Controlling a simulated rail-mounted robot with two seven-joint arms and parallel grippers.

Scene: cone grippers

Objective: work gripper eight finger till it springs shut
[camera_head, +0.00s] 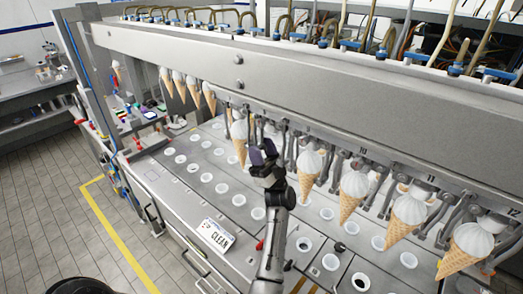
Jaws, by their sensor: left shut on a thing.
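A row of cone grippers hangs under a long grey beam (240,75); the labels 10, 11 and 12 can be read. My left gripper (263,152) is raised to the row, left of the cone hanging next to label 10's cone. It is shut at the place where gripper eight (271,124) appears to hang, counting back from the labels. The finger itself is mostly hidden by my jaws, and I cannot tell whether gripper eight holds a cone. My right gripper is not in view.
Filled cones hang on both sides, a near one on the left (240,137) and one on the right (309,165). Below is a metal plate (160,162) with rows of round holes. A CLEAN sign (215,235) lies at its front edge. Hoses run above the beam.

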